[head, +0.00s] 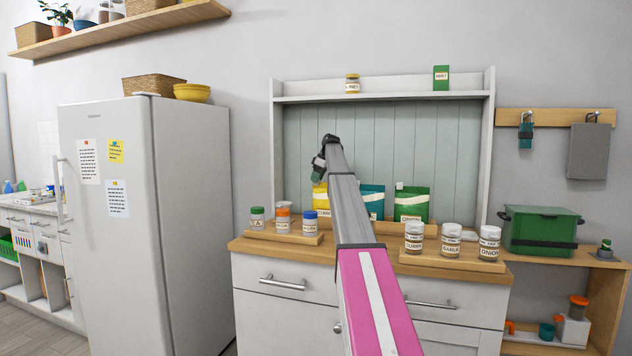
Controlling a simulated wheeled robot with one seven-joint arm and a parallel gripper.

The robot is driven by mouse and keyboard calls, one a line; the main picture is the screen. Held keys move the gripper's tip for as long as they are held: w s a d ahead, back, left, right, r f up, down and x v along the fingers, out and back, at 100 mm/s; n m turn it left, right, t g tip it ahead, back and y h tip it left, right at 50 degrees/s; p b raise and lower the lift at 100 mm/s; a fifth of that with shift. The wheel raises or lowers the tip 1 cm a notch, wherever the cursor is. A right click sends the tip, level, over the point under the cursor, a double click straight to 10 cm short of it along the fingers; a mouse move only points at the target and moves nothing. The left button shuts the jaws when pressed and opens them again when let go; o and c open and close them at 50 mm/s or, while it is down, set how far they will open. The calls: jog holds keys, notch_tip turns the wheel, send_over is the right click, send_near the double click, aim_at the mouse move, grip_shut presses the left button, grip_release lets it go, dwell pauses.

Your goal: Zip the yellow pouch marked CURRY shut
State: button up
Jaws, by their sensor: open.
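The yellow pouch (319,198) stands upright on the cabinet top, in front of the green panelled back. My grey and pink arm reaches across and covers its right side. Its label is too small and too covered to read, and I cannot make out its zip. My gripper (318,171) is small and dark in this view, just above or in front of the yellow pouch's top edge. It is open. I cannot tell whether it touches the pouch.
A teal pouch (372,202) and a green pouch (411,205) stand to the right. Jars stand on a left wooden board (284,236) and a right wooden board (452,261), in front of the pouches. An upper shelf (400,96) hangs above. A fridge (140,230) stands left.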

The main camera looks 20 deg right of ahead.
jog(key=v, duration=0.9)
jog(key=shift+s+r, duration=0.1)
jog(key=shift+s, duration=0.05)
